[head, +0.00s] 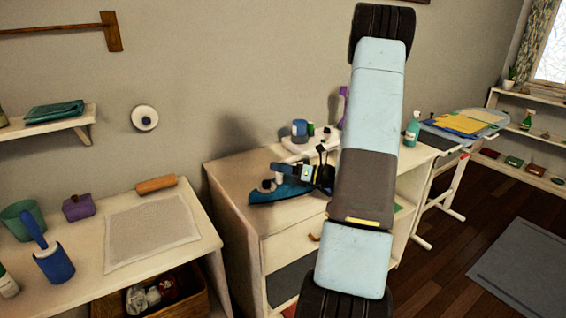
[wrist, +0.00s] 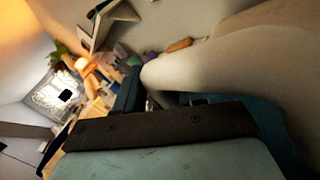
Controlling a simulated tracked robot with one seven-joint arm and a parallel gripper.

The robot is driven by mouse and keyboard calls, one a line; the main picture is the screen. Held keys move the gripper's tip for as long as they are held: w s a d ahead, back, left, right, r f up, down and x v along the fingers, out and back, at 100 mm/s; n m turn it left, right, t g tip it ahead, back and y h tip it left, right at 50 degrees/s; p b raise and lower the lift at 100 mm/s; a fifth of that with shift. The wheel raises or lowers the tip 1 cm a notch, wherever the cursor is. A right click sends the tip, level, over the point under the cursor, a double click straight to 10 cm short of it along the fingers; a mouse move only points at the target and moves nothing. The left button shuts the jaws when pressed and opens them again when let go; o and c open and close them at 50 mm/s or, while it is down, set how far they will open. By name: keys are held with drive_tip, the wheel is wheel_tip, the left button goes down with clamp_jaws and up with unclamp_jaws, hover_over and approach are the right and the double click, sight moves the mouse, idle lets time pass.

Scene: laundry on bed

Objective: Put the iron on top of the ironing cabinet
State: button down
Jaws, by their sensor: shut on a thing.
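The iron (head: 280,193), with a blue base and a pale upper part, is over the left part of the ironing cabinet's (head: 232,182) pale top. My gripper (head: 302,175) is at the iron's right side and shut on it. My arm hides part of the cabinet. I cannot tell whether the iron's base touches the top or hangs just above it. In the wrist view, a large pale curved shape (wrist: 215,70) and a blue surface (wrist: 270,120) fill the near right, apparently the iron close up; the grip itself is unclear.
Blue and green containers (head: 300,130) stand on a white tray at the cabinet's back. A green spray bottle (head: 412,129) stands right of my arm. A lower table (head: 90,268) with a grey mat (head: 150,230) is left. An ironing board (head: 455,130) stands at the right.

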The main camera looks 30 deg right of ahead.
drive_tip(key=shift+f, duration=0.35)
drive_tip(key=c, duration=0.7)
unclamp_jaws()
drive_tip(key=shift+f, duration=0.1)
